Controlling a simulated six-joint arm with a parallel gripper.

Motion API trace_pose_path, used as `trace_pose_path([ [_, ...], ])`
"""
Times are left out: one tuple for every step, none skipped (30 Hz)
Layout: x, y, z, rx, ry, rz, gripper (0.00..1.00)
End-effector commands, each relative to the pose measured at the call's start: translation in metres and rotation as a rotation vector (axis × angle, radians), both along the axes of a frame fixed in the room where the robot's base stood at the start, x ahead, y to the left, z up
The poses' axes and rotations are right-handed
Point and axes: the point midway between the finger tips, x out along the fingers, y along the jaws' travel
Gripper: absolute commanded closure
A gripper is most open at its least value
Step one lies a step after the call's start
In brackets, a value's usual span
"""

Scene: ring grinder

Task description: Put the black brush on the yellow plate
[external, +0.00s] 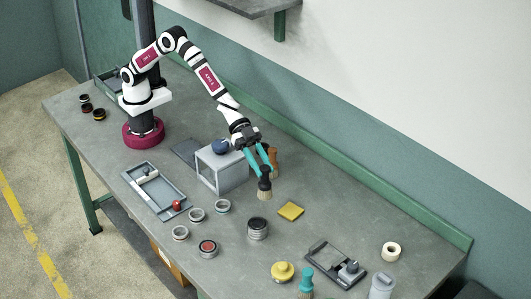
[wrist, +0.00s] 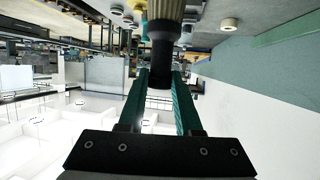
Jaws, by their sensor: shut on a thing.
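My gripper (external: 264,172) has teal fingers and is shut on the black brush (external: 264,184). The brush points down, with its tan bristles lowest, right of the grey box-like stand. Whether the bristles touch the table is hard to tell. The yellow plate (external: 291,211) is a small flat square lying on the table, a little right of and nearer the camera than the brush, with nothing on it. In the wrist view the black brush (wrist: 160,60) sits between the fingers of my gripper (wrist: 160,82). I cannot make out the plate there.
The grey stand (external: 221,169) with a dark blue object on top is close left of my gripper. A brown object (external: 273,156) stands behind it. A dark tin (external: 257,229) is left of the plate.

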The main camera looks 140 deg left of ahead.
Motion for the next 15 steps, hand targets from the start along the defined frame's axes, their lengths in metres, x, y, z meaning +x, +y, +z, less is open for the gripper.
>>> trace_pose_path([
  [0.005, 0.018, -0.011, 0.0, 0.001, 0.005, 1.0],
  [0.008, 0.027, -0.017, 0.0, 0.002, 0.004, 1.0],
  [0.012, 0.039, -0.025, 0.0, 0.0, 0.004, 1.0],
  [0.015, 0.048, -0.03, 0.0, 0.0, 0.003, 1.0],
  [0.018, 0.055, -0.035, 0.001, 0.0, 0.002, 1.0],
  [0.02, 0.065, -0.041, 0.001, 0.0, 0.002, 1.0],
  [0.022, 0.071, -0.045, -0.001, 0.0, 0.003, 1.0],
  [0.025, 0.075, -0.047, 0.0, -0.002, 0.001, 1.0],
  [0.026, 0.081, -0.051, 0.001, -0.001, 0.0, 1.0],
  [0.027, 0.084, -0.052, 0.0, -0.002, 0.0, 1.0],
  [0.028, 0.086, -0.054, -0.001, -0.002, -0.001, 1.0],
  [0.028, 0.087, -0.058, -0.002, -0.001, -0.001, 1.0],
  [0.028, 0.087, -0.061, -0.002, 0.0, -0.001, 1.0],
  [0.028, 0.087, -0.066, -0.002, 0.0, -0.001, 1.0],
  [0.028, 0.087, -0.074, -0.003, 0.002, -0.002, 1.0],
])
